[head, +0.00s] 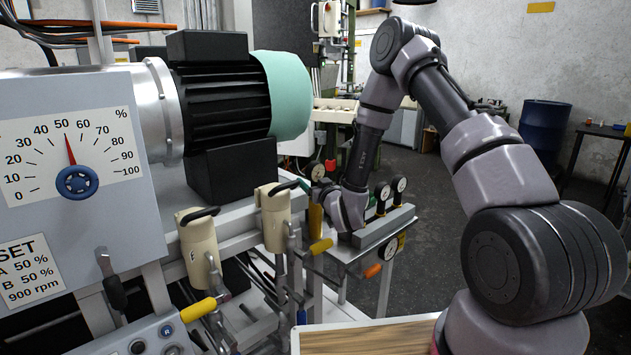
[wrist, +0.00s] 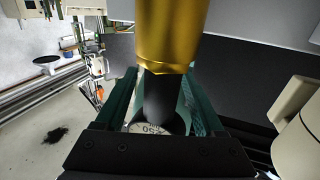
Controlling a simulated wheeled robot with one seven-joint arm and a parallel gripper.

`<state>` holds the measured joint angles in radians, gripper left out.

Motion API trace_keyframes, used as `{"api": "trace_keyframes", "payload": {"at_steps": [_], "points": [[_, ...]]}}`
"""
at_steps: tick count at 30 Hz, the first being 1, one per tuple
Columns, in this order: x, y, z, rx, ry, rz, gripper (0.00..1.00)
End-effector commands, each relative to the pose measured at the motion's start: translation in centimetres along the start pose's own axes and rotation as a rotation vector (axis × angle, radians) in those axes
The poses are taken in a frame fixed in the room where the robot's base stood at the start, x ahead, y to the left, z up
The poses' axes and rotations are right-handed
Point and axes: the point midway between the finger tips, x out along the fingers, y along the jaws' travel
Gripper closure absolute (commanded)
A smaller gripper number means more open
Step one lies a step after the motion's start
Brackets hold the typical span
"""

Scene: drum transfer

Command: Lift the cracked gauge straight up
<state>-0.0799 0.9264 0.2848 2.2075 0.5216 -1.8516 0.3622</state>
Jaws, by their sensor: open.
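A gauge with a pale dial (head: 316,170) stands on a yellow brass fitting (head: 316,215) at my gripper (head: 305,186) in the head view. In the wrist view, the green fingers of my gripper (wrist: 160,82) are open, one on each side of the gauge's black stem (wrist: 163,98). Part of its numbered dial (wrist: 150,128) shows near the palm, and the brass fitting (wrist: 172,35) extends beyond the fingertips. I cannot see a crack; most of the dial is hidden. I cannot tell whether the fingers touch the stem.
Cream-coloured handles (head: 273,215) and the motor (head: 225,110) are close on the left. Open floor (head: 440,190) lies behind the rack.

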Motion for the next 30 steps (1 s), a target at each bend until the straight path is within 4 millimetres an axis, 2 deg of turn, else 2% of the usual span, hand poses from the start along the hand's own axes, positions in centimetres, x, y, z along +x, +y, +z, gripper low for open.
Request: {"api": "trace_keyframes", "payload": {"at_steps": [1,5,6,7,20,26,30], "points": [[0.0,0.0,0.0,0.0,0.0,0.0,0.29],[0.0,0.0,0.0,0.0,0.0,0.0,0.79],[0.0,0.0,0.0,0.0,0.0,0.0,0.94],[0.0,0.0,0.0,0.0,0.0,0.0,1.0],[0.0,0.0,-0.4,0.0,0.002,0.0,1.0],[0.0,0.0,-2.5,0.0,0.004,-0.001,1.0],[0.0,0.0,-4.7,-0.002,0.006,-0.001,1.0]]}}
